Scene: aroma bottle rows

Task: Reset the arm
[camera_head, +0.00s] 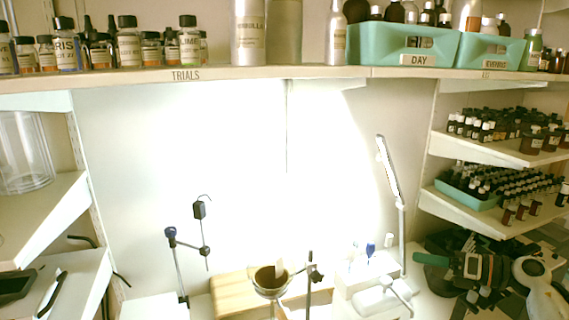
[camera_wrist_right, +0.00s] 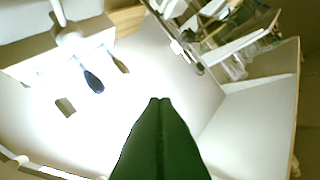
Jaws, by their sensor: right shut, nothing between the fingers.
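My right gripper (camera_head: 422,258) is at the lower right in the head view, its dark green fingers pointing left. It is right of the white desk lamp and below the right-hand shelves. In the right wrist view the fingers (camera_wrist_right: 160,102) are pressed together along their length with nothing between them. The gripper appears to be in free air, clear of the bottles. My left gripper is not in view.
A shelf labelled TRIALS (camera_head: 230,73) carries bottles and teal bins (camera_head: 384,46). Right-hand shelves (camera_head: 480,152) hold rows of small dark bottles. A white lamp (camera_head: 402,230), clamp stands and a bowl (camera_head: 270,284) stand below. The bright back wall is clear.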

